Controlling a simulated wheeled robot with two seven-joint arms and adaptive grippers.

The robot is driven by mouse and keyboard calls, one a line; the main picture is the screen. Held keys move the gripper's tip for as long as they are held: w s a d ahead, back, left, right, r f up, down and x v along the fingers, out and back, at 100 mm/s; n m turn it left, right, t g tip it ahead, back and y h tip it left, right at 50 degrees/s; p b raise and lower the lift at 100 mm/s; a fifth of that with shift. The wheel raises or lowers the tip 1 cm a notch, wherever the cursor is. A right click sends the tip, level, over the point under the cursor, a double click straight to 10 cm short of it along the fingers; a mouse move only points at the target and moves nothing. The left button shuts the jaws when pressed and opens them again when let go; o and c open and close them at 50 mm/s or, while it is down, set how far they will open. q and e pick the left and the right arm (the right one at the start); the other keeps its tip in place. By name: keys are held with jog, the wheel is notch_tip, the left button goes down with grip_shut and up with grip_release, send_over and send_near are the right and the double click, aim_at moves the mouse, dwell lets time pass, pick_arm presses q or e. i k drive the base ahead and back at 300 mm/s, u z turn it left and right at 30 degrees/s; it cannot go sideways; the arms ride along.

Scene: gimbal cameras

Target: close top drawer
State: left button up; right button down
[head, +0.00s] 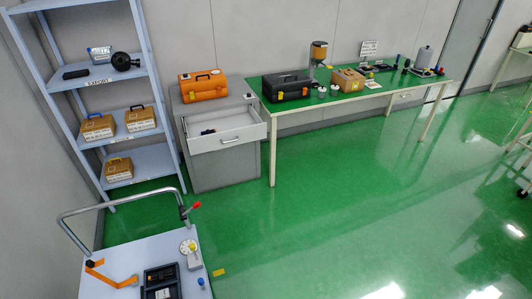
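A grey drawer cabinet (230,169) stands against the back wall between the shelf rack and the green table. Its top drawer (228,138) is pulled out, with a pale front and a bar handle. A small dark object (208,131) lies inside the drawer. An orange case (203,86) sits on top of the cabinet. Neither of my grippers shows in the head view.
A blue-grey shelf rack (133,80) with several boxes stands left of the cabinet. A long green table (345,102) with tools stands to its right. A cart (215,285) with a curved rail is in the near left. Open green floor (350,200) lies in front of the table.

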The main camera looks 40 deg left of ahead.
aim_at(234, 125)
jog(key=z, duration=0.15)
jog(key=i, duration=0.5)
jog(key=u, duration=0.7)
jog(key=i, duration=1.15)
jog(key=u, duration=0.75)
